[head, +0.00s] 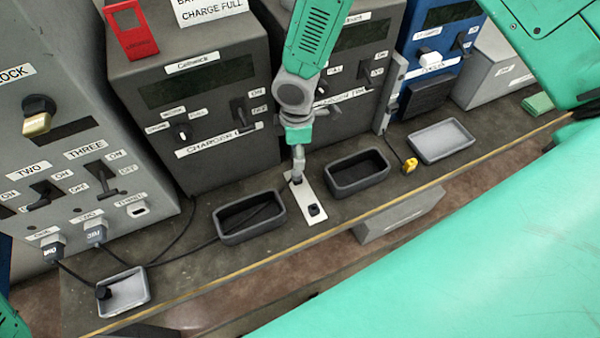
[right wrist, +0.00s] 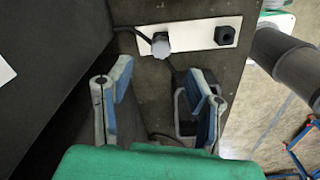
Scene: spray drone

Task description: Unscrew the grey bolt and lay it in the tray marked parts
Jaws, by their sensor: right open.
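The grey bolt (right wrist: 160,45) stands on a white plate (right wrist: 190,36) in the right wrist view, beside a dark bolt (right wrist: 225,35). In the head view the plate (head: 318,222) lies on the bench with the dark bolt (head: 314,210) at its near end; my gripper hides most of the grey bolt's spot. My right gripper (head: 297,165) is over the plate's far end. In the right wrist view its fingers (right wrist: 160,72) are apart and empty, with the grey bolt beyond the tips, roughly between them. My left gripper is out of view. I cannot read any tray's parts mark.
Dark trays stand left (head: 225,232) and right (head: 357,186) of the plate. A light tray (head: 440,140) is farther right, and a small tray (head: 128,290) holds a dark plug. Machine boxes (head: 215,90) line the back. A yellow plug (head: 410,165) and cables lie on the bench.

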